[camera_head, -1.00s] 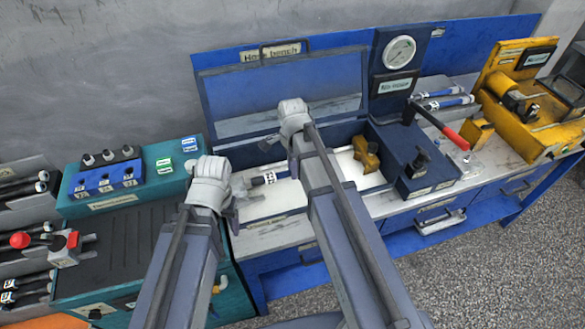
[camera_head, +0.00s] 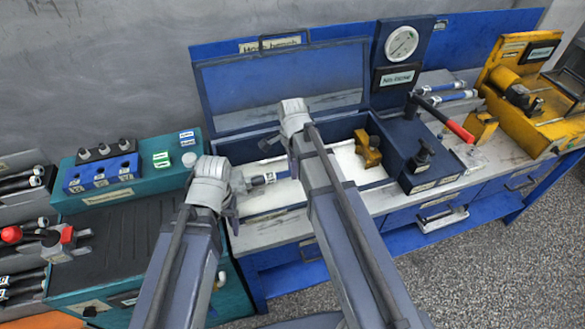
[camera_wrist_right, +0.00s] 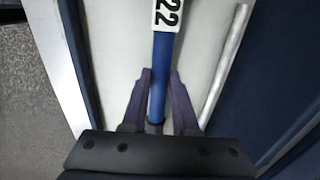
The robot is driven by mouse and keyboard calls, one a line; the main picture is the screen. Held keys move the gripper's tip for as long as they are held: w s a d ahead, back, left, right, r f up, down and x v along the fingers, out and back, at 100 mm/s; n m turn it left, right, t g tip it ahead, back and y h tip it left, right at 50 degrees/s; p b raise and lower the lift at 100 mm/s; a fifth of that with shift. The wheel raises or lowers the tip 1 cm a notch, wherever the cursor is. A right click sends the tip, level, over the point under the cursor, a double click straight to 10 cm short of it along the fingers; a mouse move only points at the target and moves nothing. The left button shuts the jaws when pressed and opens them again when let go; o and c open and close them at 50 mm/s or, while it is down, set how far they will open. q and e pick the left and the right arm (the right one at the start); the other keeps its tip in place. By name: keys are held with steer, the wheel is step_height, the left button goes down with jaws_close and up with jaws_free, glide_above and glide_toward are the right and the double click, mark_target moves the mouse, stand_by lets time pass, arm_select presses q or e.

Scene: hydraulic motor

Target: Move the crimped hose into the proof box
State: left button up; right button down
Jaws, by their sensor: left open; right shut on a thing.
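The crimped hose (camera_head: 263,179) has a blue body, a white label and a metallic end. In the right wrist view, the hose (camera_wrist_right: 162,60) runs between the fingers of my right gripper (camera_wrist_right: 160,75), which is shut on it; the label reads 22. The proof box (camera_head: 375,183) is blue, with a white floor and its lid raised. The hose appears over the white floor; I cannot tell whether it touches it. My left gripper (camera_head: 232,212) is open beside the hose's left end, mostly hidden by my wrist.
A yellow clamp (camera_head: 368,148) stands inside the box. A gauge panel (camera_head: 401,44) and a red-handled lever (camera_head: 446,119) are at its right. The teal bench (camera_head: 115,240) with a blue block is at the left. A yellow machine (camera_head: 525,95) is at the far right.

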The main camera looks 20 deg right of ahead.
steer(key=shift+f+b, duration=0.7)
steer(key=shift+f, duration=0.05)
steer(key=c, duration=0.6)
jaws_free()
step_height(320, 180, up, 8)
steer(key=p, duration=0.8)
steer(key=s+a+n+h, duration=0.1)
steer(key=s+a+n, duration=1)
steer(key=n, duration=1)
steer(key=s, duration=0.3)
steer(key=shift+s, duration=0.15)
